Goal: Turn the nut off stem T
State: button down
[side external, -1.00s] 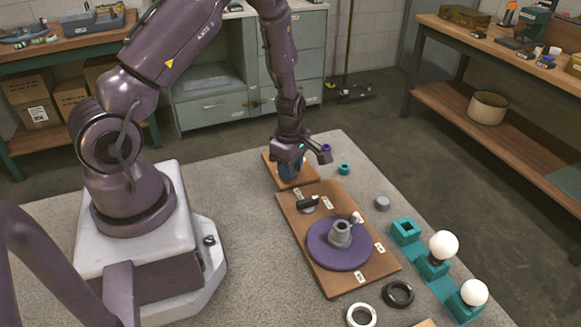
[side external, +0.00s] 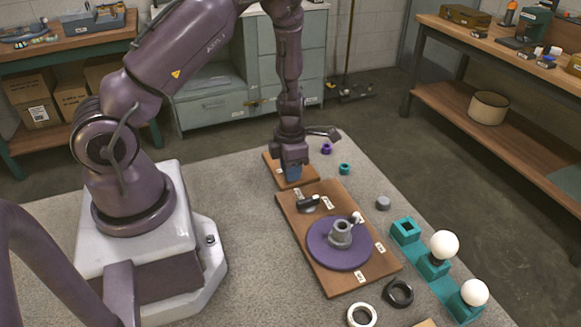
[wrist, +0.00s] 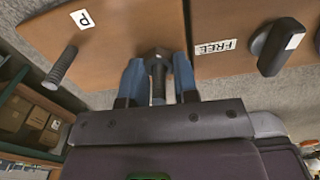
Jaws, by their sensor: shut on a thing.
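My gripper (wrist: 158,70) has its blue fingers shut on a dark grey nut (wrist: 157,54) at a post over the small wooden board (wrist: 110,35). The post is taken to be stem T, but its label is not visible. A bare threaded stem (wrist: 63,69) stands to the left, beside a tag marked P. In the side external view my gripper (side external: 292,170) points down over the small board (side external: 309,180), and its fingers and body hide the nut and stems there.
A larger board (side external: 337,283) with a purple disc (side external: 322,255) and a black switch knob (side external: 308,204) lies close by. Purple (side external: 326,148) and teal (side external: 345,169) rings lie right of the gripper.

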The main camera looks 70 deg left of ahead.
jog(key=n, duration=0.3)
jog(key=shift+d, duration=0.1)
jog(key=shift+n, duration=0.6)
jog(key=n, duration=0.6)
jog(key=shift+w+d, duration=0.1)
jog(key=shift+r+n, duration=0.1)
jog(key=shift+n, duration=1.3)
